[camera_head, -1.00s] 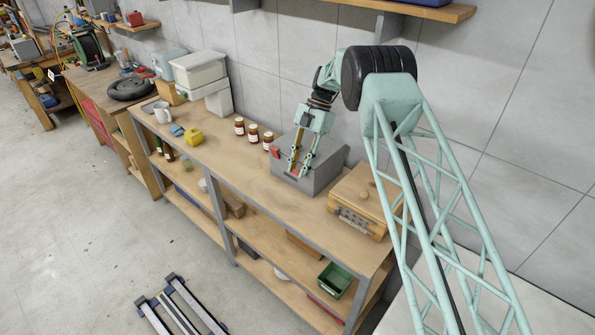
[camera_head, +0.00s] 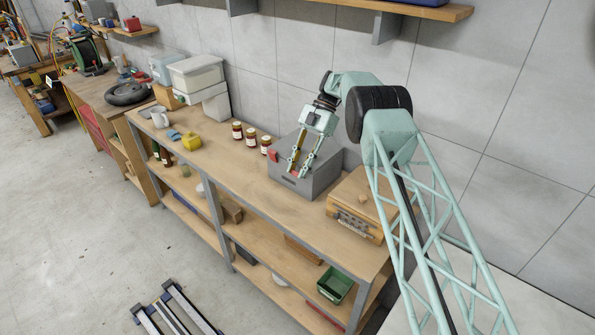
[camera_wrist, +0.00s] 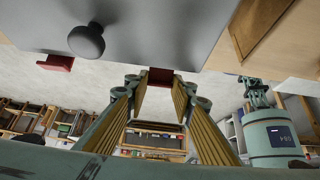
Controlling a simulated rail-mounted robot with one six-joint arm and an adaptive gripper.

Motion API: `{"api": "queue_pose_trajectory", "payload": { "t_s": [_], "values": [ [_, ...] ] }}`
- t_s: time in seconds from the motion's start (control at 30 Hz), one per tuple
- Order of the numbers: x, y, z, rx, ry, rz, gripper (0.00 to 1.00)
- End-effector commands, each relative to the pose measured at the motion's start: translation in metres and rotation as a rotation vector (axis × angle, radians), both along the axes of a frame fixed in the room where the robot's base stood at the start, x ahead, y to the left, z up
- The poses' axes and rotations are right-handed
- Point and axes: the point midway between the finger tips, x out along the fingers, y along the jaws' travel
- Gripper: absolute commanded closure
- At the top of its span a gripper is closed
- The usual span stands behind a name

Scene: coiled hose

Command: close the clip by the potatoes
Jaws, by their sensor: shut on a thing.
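A grey box (camera_head: 318,180) with a dark round knob (camera_wrist: 86,41) stands on the bench. One red clip (camera_head: 273,155) shows at its left end; it also shows in the wrist view (camera_wrist: 55,63). A second red clip (camera_wrist: 160,77) sits at the box's edge, between my fingertips. My gripper (camera_head: 297,173) reaches down to the box's front side and is shut on this second clip; it also shows in the wrist view (camera_wrist: 159,85). The fingers partly hide the clip, and I cannot tell whether it is fastened. I see no potatoes I can make out.
A wooden box (camera_head: 360,205) stands close to the right of the grey box. Several jars (camera_head: 251,137) stand to its left, with a yellow object (camera_head: 191,142) farther left. The wall is close behind. The bench front (camera_head: 240,180) is clear.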

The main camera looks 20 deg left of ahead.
Motion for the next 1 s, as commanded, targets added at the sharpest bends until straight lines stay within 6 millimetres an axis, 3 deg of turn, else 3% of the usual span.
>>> {"api": "queue_pose_trajectory", "payload": {
  "t_s": [1.0],
  "values": [
    [0.0055,-0.0026,0.0001,0.039,0.108,0.0,0.88]
  ]
}}
